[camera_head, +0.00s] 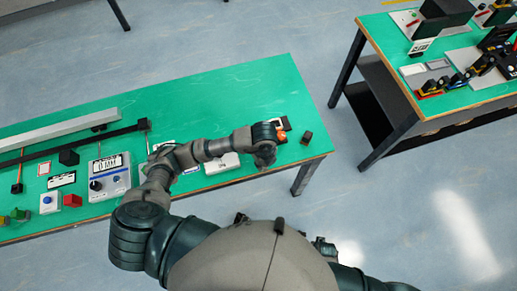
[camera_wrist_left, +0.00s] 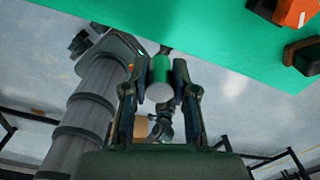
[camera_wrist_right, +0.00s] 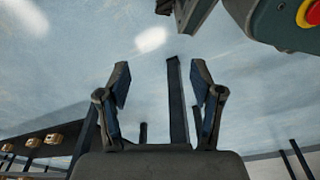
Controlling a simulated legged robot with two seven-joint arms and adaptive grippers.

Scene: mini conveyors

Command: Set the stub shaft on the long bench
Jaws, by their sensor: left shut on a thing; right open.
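The stub shaft (camera_wrist_left: 160,92) is a short cylinder with a pale round end and a green side. My left gripper (camera_wrist_left: 158,72) is shut on it, one finger on each side. In the head view my left gripper (camera_head: 264,158) is at the front edge of the long bench (camera_head: 262,92), near its right end. The shaft is hidden there by the hand. In the left wrist view the green bench top (camera_wrist_left: 225,35) lies beyond the fingers, with floor around the shaft's end. My right gripper (camera_wrist_right: 161,78) is open and empty, with floor behind it.
An orange-and-black device (camera_head: 281,136) and a small dark block (camera_head: 306,138) sit near the bench's right end. A control box (camera_head: 109,180), rails and small parts fill the left. The back right of the bench is clear. A second bench (camera_head: 385,55) stands at upper right.

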